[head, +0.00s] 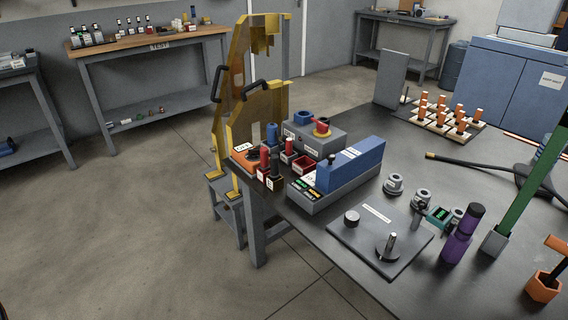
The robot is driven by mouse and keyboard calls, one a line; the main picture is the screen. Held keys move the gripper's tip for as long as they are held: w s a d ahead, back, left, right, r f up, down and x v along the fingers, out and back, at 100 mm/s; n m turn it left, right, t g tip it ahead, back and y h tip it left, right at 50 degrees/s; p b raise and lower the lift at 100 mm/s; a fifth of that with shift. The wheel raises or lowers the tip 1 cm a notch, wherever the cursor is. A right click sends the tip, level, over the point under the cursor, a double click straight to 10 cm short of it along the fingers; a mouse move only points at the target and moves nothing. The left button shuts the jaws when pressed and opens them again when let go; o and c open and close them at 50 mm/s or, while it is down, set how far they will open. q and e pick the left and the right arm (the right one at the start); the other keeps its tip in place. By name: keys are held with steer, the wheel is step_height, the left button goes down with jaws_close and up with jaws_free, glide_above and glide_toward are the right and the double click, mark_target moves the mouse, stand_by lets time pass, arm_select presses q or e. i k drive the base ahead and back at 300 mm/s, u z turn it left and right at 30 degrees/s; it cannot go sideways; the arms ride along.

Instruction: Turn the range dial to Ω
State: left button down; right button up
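I cannot make out a dial marked Ω. A small teal device with a green lit display (438,214) stands on the dark table, among grey round fittings; any dial on it is too small to tell. A grey box (328,142) at the table's far left carries a blue ring (302,117) and a red and yellow round part (321,127). A dark plate (375,262) near the middle bears a grey round knob (352,217) and an upright pin on a disc (388,247); its label is unreadable. Neither of my grippers is in view.
A long grey unit with a blue block (352,164) stands left of the plate, beside red and black posts (271,135). A purple cylinder (460,238) and a green bar in a grey base (497,242) stand at right. A yellow frame (262,95) rises beyond the table's left edge.

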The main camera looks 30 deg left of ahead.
mark_target(254, 151)
steer(key=z, duration=0.65)
steer(key=k, duration=0.3)
steer(key=u, duration=2.85)
steer(key=i, duration=1.4)
steer(key=z, duration=0.15)
